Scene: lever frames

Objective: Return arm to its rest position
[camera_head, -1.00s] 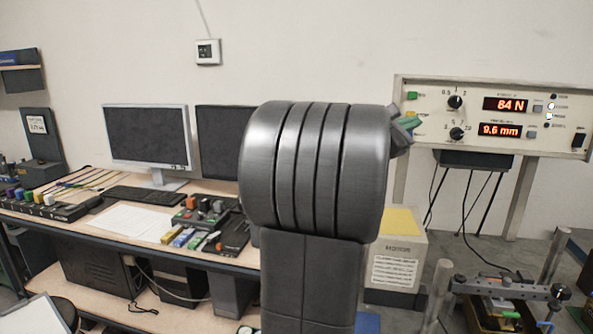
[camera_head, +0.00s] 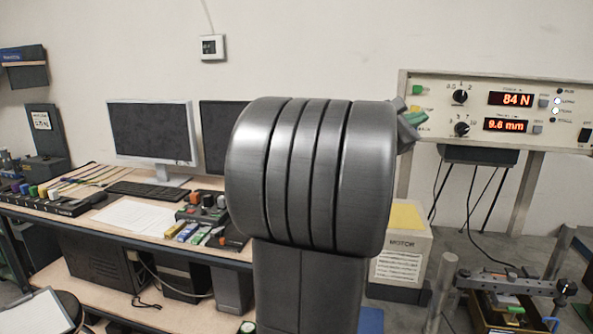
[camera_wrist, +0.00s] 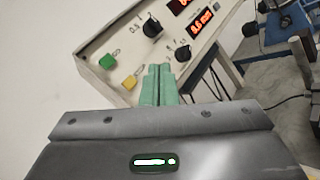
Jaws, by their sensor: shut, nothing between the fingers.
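My gripper's green fingers show in the wrist view (camera_wrist: 159,84), pressed together with nothing between them. They point toward the lower edge of the instrument panel, below its knobs, and look apart from it. In the head view only a green bit of my gripper (camera_head: 413,118) shows past my large grey arm link, in front of the panel's left end. The cream instrument panel (camera_head: 440,112) has black knobs, a green and a yellow button, and red displays reading 84 N and about 9.6 mm. My arm hides the middle of the scene.
A desk at left bears two monitors (camera_head: 150,131), a keyboard (camera_head: 147,193), paper (camera_head: 132,218) and small coloured items. A box marked MOTOR (camera_head: 402,240) stands below the panel. A metal rig (camera_head: 510,285) is at lower right.

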